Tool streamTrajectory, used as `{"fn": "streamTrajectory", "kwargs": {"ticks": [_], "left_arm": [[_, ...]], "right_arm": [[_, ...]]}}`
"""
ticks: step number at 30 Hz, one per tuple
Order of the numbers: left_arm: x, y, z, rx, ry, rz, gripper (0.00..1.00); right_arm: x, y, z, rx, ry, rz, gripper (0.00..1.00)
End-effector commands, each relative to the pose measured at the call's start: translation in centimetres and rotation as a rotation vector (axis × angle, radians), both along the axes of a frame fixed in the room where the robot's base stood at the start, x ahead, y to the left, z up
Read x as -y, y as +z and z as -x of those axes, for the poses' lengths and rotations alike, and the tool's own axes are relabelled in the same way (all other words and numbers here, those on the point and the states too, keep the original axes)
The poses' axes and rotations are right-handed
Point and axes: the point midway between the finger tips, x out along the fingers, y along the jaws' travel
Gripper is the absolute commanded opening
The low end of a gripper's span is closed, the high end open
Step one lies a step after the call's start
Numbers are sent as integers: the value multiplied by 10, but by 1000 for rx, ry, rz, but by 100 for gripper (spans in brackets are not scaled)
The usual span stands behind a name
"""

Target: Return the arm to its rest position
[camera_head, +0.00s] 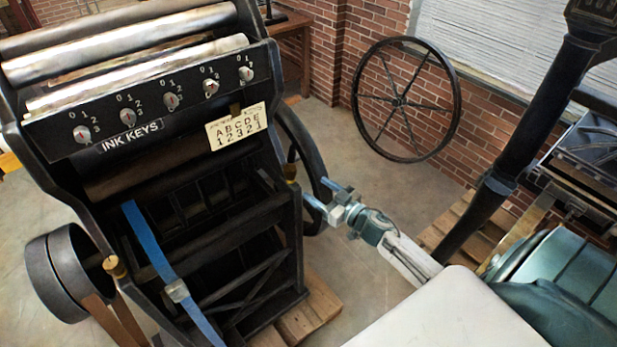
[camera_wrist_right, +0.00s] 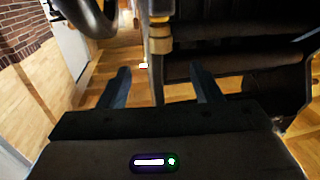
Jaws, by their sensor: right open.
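My right gripper (camera_head: 322,194) is open and empty, with its two blue-grey fingers apart and pointing left toward the side of the black press (camera_head: 215,241). It hangs in the air beside the press frame and holds nothing. In the right wrist view the gripper (camera_wrist_right: 160,70) shows two spread fingers, with a dark press frame (camera_wrist_right: 245,45) and a brass fitting (camera_wrist_right: 160,38) beyond them. The ink keys panel (camera_head: 150,92) carries several red-centred knobs above its label and lies up and left of the gripper. My left gripper is not in view.
A paper card (camera_head: 236,127) reading "ABCDE 12321" hangs on the press. A blue strap (camera_head: 160,255) crosses its front. A spoked wheel (camera_head: 405,100) stands by the brick wall. Another dark machine (camera_head: 535,110) stands at right on a pallet (camera_head: 470,222). Bare floor (camera_head: 350,150) lies between.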

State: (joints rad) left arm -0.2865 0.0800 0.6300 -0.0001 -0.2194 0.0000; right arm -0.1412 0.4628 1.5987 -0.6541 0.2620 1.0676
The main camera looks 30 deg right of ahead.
Motion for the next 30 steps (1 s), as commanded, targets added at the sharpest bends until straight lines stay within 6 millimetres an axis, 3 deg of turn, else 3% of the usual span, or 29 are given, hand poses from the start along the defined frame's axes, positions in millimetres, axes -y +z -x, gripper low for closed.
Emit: {"fn": "streamTrajectory", "kwargs": {"ticks": [8, 14, 17, 22, 30], "left_arm": [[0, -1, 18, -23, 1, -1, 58], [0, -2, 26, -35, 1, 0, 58], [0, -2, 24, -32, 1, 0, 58], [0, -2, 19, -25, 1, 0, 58], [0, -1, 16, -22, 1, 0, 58]], "right_arm": [[-1, 0, 1, -2, -13, 1, 59], [-5, 1, 19, -59, -179, 19, 59], [-8, -2, 40, -150, -306, 40, 59], [-19, -14, 93, -388, -457, 83, 59], [-57, -25, 192, -815, -467, 159, 59]]}}
